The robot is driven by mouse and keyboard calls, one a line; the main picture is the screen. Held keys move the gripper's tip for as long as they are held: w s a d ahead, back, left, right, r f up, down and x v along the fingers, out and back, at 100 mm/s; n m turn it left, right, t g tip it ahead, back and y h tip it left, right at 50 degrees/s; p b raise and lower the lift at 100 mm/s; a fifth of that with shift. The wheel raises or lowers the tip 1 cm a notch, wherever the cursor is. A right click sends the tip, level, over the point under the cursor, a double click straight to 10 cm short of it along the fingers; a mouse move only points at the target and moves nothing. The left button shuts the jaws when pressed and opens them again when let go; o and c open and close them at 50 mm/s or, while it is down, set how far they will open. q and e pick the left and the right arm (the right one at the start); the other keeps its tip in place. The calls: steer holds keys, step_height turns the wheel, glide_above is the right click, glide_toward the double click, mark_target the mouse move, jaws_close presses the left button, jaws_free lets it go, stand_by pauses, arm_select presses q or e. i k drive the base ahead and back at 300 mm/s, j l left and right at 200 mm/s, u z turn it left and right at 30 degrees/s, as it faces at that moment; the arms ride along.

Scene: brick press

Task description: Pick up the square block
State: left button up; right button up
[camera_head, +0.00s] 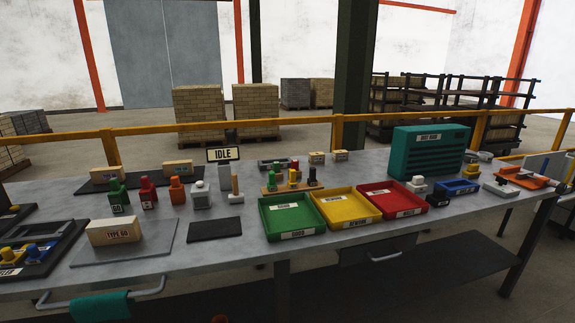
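Several cream blocks stand on the long grey workbench (235,262). The largest looking one is an oblong block (115,230) with a "TYPE GO" label, on a grey plate (150,245) at the front left. Two more oblong blocks, a left one (107,174) and a right one (178,167), sit on dark mats at the back left. Two small, squarer cream blocks, one left (317,157) and one right (341,155), stand at the back middle. I cannot tell for sure which is the square block. Neither of my grippers is in view.
Green (291,233), yellow (349,225) and red (400,211) trays line the front middle. A teal cabinet (430,150) stands back right. A dark mat (215,229) lies bare.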

mark_target(177, 192)
steer(key=u, duration=1.4)
